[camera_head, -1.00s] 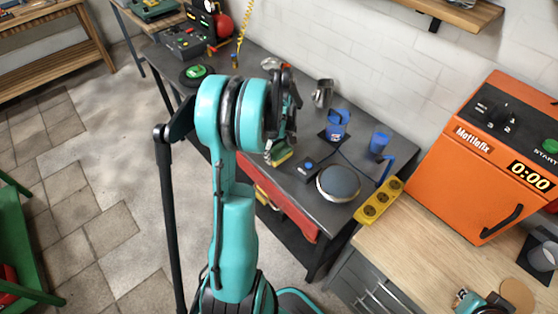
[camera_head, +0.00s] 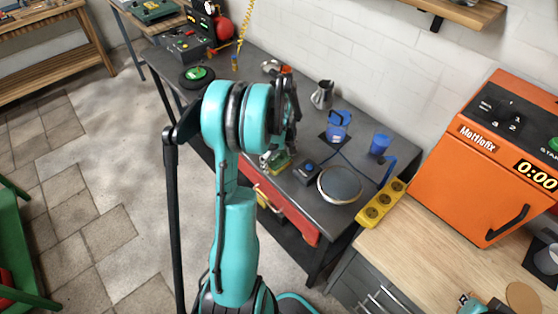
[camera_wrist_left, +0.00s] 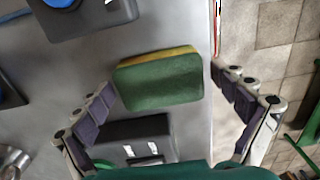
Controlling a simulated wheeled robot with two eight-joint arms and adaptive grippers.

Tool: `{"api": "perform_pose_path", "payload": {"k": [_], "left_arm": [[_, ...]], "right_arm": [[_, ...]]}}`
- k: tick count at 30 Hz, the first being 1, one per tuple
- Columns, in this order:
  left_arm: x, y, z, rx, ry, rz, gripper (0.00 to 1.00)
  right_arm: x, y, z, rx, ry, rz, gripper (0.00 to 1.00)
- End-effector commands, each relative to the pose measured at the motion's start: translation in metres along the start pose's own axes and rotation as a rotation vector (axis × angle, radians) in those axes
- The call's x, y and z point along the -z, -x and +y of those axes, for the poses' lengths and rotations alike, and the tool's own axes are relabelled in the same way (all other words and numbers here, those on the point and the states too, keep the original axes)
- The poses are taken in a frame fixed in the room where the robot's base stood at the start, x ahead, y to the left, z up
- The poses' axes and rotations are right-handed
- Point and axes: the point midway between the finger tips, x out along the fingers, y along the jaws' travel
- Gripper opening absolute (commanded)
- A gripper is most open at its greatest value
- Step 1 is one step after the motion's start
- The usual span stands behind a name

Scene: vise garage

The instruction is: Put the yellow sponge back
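The sponge (camera_wrist_left: 160,82), green with a yellow layer, lies on the dark grey workbench (camera_wrist_left: 60,112) near its edge in the left wrist view. It also shows partly in the head view (camera_head: 278,161), just below my left gripper. My left gripper (camera_wrist_left: 165,88) is open, with one finger on each side of the sponge. Whether either finger touches it is unclear. The raised teal arm hides much of this gripper in the head view. A teal part of my right arm (camera_head: 472,304) shows at the bottom right; its fingers cannot be made out.
An orange oven (camera_head: 475,165) stands further right.

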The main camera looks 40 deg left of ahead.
Motion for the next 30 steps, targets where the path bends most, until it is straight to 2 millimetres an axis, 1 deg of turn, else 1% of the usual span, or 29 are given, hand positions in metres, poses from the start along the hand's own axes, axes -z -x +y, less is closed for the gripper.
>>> {"api": "perform_pose_path", "payload": {"k": [5, 8, 11, 18, 21, 25, 30], "left_arm": [[0.000, 0.001, 0.000, 0.000, 0.000, 0.000, 0.96], [0.000, 0.009, 0.000, 0.000, 0.000, 0.000, 0.96], [0.000, 0.026, 0.000, 0.000, 0.000, 0.000, 0.96], [0.000, 0.081, 0.000, 0.000, 0.000, 0.000, 0.96], [0.000, 0.100, 0.000, 0.000, 0.000, 0.000, 0.96], [0.000, 0.116, 0.000, 0.000, 0.000, 0.000, 0.96], [0.000, 0.123, 0.000, 0.000, 0.000, 0.000, 0.96]], "right_arm": [[0.001, 0.001, 0.000, 0.000, 0.000, 0.000, 0.00], [0.003, 0.005, 0.000, 0.000, 0.000, 0.000, 0.00], [0.007, 0.010, 0.000, 0.000, 0.000, 0.000, 0.00], [0.018, 0.025, 0.000, 0.000, 0.000, 0.000, 0.00], [0.021, 0.030, 0.000, 0.000, 0.000, 0.000, 0.00], [0.024, 0.034, 0.000, 0.000, 0.000, 0.000, 0.00], [0.025, 0.035, 0.000, 0.000, 0.000, 0.000, 0.00]]}}
